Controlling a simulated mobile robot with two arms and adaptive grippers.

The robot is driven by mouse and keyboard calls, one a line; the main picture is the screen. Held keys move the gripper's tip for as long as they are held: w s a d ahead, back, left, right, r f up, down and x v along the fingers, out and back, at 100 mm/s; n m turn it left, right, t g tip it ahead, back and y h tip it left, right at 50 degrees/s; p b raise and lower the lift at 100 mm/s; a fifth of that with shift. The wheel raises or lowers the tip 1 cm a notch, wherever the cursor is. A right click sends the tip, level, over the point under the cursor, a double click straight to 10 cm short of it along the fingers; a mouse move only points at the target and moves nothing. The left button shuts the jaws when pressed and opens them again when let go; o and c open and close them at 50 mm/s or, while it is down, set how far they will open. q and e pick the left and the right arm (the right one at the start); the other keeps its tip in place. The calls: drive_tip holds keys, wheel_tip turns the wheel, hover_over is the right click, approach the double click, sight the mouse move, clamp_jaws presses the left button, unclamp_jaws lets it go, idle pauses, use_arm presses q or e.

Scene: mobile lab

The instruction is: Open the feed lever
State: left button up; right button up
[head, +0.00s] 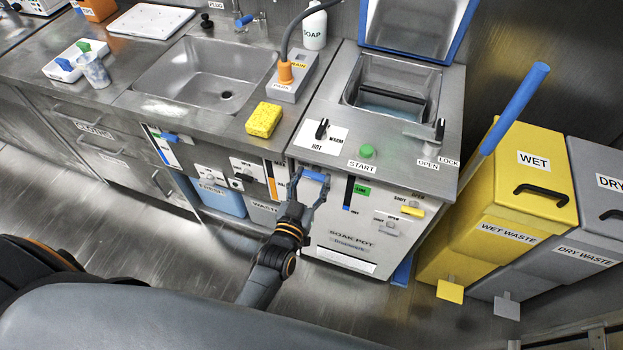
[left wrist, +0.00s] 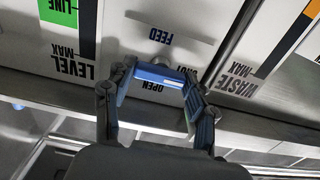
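The feed lever (head: 314,175) is a blue bar on the white front panel of the soak pot (head: 350,240). In the left wrist view the lever (left wrist: 158,75) lies roughly across the picture, under an upside-down FEED label, with OPEN and SHUT labels beside it. My left gripper (head: 309,184) is at the panel. In the left wrist view its spread fingers (left wrist: 160,88) stand at either end of the blue bar. I cannot tell whether both fingers touch it. The fingers partly cover the SHUT label. My right gripper is not in view.
A level gauge with a green LINE mark (head: 362,191) and a yellow lever (head: 412,211) sit right of the feed lever. A waste gauge (head: 271,180) is to its left. The yellow wet bin (head: 500,215) stands right of the soak pot. The floor in front is clear.

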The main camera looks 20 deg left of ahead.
use_arm(q)
drive_tip(key=c, duration=0.5)
drive_tip(key=shift+r+m+p, duration=0.25)
drive_tip(key=shift+m+p, duration=0.4)
drive_tip(key=shift+m, duration=0.75)
drive_tip(key=shift+f+m+p, duration=0.25)
drive_tip(key=shift+m+p, duration=0.05)
drive_tip(key=shift+m, duration=0.3)
drive_tip(key=o, duration=1.2)
